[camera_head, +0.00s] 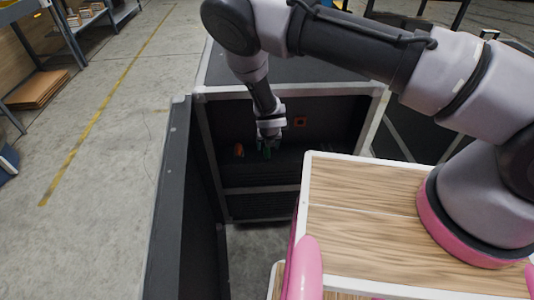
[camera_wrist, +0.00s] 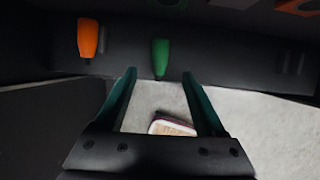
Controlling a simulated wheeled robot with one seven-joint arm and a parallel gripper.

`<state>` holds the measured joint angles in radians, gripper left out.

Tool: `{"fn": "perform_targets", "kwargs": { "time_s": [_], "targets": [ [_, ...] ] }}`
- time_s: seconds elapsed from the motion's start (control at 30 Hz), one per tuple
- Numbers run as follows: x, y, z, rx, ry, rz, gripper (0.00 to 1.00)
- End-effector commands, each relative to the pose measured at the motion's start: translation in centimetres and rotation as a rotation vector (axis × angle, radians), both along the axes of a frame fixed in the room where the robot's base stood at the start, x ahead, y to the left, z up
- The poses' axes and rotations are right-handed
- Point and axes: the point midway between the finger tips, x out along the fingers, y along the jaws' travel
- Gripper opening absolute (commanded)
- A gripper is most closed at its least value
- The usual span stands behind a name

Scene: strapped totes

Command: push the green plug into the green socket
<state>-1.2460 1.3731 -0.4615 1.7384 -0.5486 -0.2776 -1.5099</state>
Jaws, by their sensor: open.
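The green plug (camera_wrist: 160,57) stands out from a dark ledge in the middle of the wrist view. My gripper (camera_wrist: 159,76) is open and empty, its two teal fingers apart, with the plug's tip in line with the gap between them. In the head view my gripper (camera_head: 268,150) is inside the dark cabinet, and I cannot make out the green plug there. A green piece (camera_wrist: 171,3), likely the green socket, is cut off by the top edge of the wrist view.
An orange plug (camera_wrist: 88,38) is left of the green one and also shows in the head view (camera_head: 239,151). An orange socket (camera_head: 300,121) is on the back wall, right of my gripper. The cabinet's open dark door (camera_head: 174,200) stands at left.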

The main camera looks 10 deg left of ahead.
Motion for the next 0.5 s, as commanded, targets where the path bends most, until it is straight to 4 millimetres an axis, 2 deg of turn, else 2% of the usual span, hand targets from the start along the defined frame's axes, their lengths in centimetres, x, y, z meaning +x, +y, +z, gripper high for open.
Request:
{"fn": "perform_targets", "kwargs": {
  "time_s": [0.1, 0.5],
  "targets": [
    [0.4, 0.1, -1.1, 0.0, 0.0, 0.0, 0.72],
    [0.6, 0.2, -1.7, 0.0, 0.001, 0.0, 0.72]
  ]
}}
